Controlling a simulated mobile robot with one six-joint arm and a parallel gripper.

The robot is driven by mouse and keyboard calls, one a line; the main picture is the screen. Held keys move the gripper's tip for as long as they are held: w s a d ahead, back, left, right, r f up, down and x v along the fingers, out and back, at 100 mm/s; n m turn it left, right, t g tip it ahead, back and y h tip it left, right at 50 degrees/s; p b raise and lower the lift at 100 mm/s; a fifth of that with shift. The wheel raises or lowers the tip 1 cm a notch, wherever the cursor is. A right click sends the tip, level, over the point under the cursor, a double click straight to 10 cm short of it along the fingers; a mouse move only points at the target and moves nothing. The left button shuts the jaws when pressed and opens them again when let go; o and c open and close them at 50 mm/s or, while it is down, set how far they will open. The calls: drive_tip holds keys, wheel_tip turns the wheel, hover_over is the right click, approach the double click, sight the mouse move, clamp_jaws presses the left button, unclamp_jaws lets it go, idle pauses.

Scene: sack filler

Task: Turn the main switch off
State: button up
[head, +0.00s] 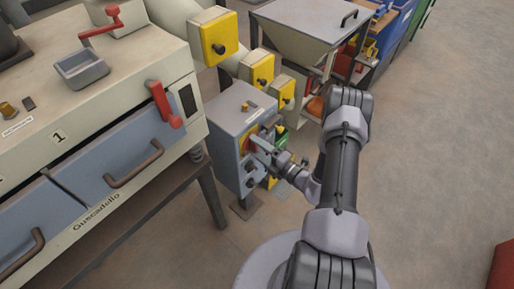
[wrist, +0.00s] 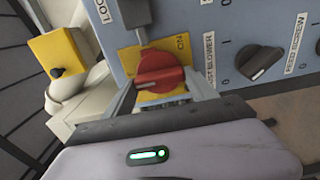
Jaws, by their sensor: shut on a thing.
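The main switch is a red rotary knob (wrist: 160,72) on a yellow plate (wrist: 181,45) marked ON, on the front of a blue-grey control box. In the wrist view its grip bar lies nearly level across the picture. My gripper (wrist: 161,88) has one finger on each side of the knob and is shut on it. In the head view my gripper (head: 262,146) is at the front of the control box (head: 228,118) and partly hides the knob. The lower part of the yellow plate is hidden behind my gripper.
Black knobs, one (wrist: 261,62) labelled for a blower, sit to the right of the switch in the wrist view. A grey bar stands above the switch. Yellow boxes (head: 219,38) and a hopper (head: 300,30) stand behind. A large cream machine (head: 110,95) is on the left.

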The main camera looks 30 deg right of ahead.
idle(0.5)
drive_tip(key=o, duration=1.4)
drive_tip(key=shift+c, duration=0.2)
drive_tip(key=p+v, duration=0.3)
drive_tip(key=v, duration=1.4)
drive_tip(key=shift+s, duration=0.25)
